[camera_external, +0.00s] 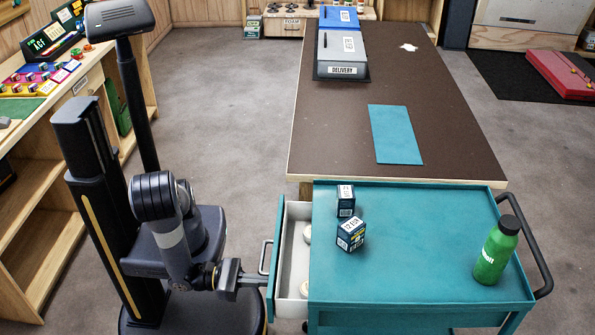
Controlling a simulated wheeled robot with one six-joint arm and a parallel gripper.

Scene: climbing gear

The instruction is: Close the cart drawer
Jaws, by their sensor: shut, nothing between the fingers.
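The teal cart (420,220) stands at the lower right, against the near end of the brown table. Round pale items lie in the drawer, partly hidden under the cart top. My gripper (262,281) is shut and empty, at the outer side of the drawer front, just below the handle. I cannot tell whether it touches the panel.
Two small dark boxes (350,234) and a green bottle (496,251) stand on the cart top. A black push handle (538,255) is on the cart's right. The brown table (400,90) lies behind. A wooden shelf (45,185) stands left. Grey floor (215,80) is open between.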

